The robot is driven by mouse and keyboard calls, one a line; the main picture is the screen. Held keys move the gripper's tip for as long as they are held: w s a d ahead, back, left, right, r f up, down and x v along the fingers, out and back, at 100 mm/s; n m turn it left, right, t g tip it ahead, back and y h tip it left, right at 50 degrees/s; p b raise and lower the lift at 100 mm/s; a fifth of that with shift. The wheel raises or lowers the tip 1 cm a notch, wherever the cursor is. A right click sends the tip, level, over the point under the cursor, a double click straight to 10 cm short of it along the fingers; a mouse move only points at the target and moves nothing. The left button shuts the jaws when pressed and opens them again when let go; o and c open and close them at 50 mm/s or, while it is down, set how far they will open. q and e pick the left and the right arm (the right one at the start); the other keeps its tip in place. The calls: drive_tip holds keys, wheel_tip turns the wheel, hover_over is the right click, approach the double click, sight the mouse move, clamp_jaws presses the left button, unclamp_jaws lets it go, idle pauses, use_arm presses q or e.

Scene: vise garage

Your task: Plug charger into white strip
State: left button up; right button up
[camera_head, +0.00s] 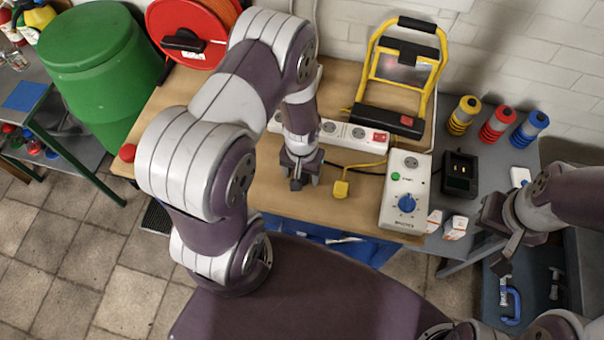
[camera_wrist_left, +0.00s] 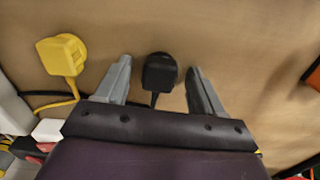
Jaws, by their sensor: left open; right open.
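The black plug (camera_wrist_left: 159,72) with a thin black cable lies on the wooden bench top. It sits between the two fingers of my left gripper (camera_wrist_left: 158,82), which is open, with a gap visible on each side. In the head view my left gripper (camera_head: 298,182) points down in front of the white power strip (camera_head: 338,144) and hides the plug. The strip lies along the bench, with sockets and a red switch at its right end; my arm covers part of it. The black charger base (camera_head: 459,173) stands at the right. My right gripper (camera_head: 506,258) is open and empty.
A yellow plug (camera_head: 341,189) lies right of my left gripper, also in the left wrist view (camera_wrist_left: 61,56). A white box with a blue knob (camera_head: 406,190) stands further right. A yellow work lamp (camera_head: 388,118) is behind the strip.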

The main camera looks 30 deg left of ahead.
sight(306, 175)
use_arm(q)
drive_tip(key=shift+d, duration=0.1)
drive_tip(key=shift+c, duration=0.6)
drive_tip(key=c, duration=1)
drive_tip(key=shift+o, duration=0.2)
drive_tip(key=shift+s, duration=0.1)
drive_tip(key=shift+r, duration=0.35)
drive_tip(key=r, duration=0.2)
drive_tip(key=r+b, duration=0.1)
drive_tip(key=shift+w+d+r, duration=0.25)
drive_tip(key=shift+d+r, duration=0.1)
drive_tip(key=shift+d, duration=0.05)
drive_tip(key=w+d+r+b, duration=0.1)
drive_tip(key=w+d+r, duration=0.1)
drive_tip(key=d+r, duration=0.4)
drive_tip(key=d, duration=0.4)
drive_tip(key=shift+w+d+r+b, duration=0.2)
drive_tip(key=shift+d+r+b, duration=0.05)
drive_tip(key=shift+r+b, duration=0.1)
